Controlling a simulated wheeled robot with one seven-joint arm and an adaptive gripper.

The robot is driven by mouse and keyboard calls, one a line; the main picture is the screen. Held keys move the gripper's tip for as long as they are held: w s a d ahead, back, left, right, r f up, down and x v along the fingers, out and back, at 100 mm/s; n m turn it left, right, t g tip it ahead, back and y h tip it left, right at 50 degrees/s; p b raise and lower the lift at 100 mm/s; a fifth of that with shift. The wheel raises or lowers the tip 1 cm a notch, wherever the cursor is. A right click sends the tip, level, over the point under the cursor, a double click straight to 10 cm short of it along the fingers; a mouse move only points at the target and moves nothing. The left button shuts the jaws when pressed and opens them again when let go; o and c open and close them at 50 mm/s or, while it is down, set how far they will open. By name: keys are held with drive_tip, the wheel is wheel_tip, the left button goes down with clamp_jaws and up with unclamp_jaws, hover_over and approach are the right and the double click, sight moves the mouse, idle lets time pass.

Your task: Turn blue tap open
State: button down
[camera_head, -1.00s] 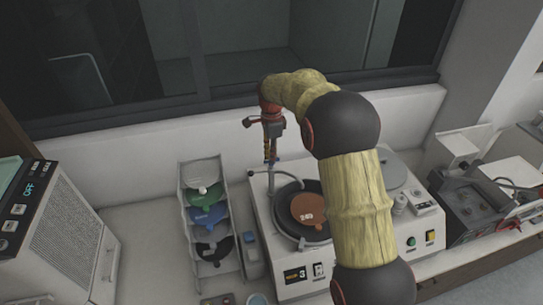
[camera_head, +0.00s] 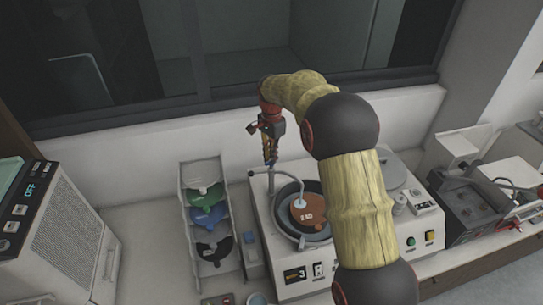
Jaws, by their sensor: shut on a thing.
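The blue tap (camera_head: 271,163) is a small blue piece at the top of a thin grey water pipe (camera_head: 271,182) at the back left of the polishing machine. My gripper (camera_head: 270,154) points down from above and is shut on the blue tap, mostly hiding it. A pale water stream or splash (camera_head: 299,203) shows over the brown disc (camera_head: 309,210) in the machine's round bowl (camera_head: 283,219).
A rack (camera_head: 190,216) with green, blue and black discs stands left of the machine (camera_head: 297,276). A grey box unit (camera_head: 60,235) is at far left, another device (camera_head: 470,195) at right. The wall and window are close behind.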

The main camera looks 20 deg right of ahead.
drive_tip(key=n, duration=0.6)
drive_tip(key=shift+r, duration=0.1)
drive_tip(key=n, duration=0.6)
drive_tip(key=shift+w+n+p, duration=0.1)
drive_tip(key=shift+n+p, duration=0.25)
drive_tip(key=shift+n, duration=0.05)
drive_tip(key=c, duration=1.9)
unclamp_jaws()
wheel_tip(320, 180, up, 12)
drive_tip(key=shift+f, duration=0.1)
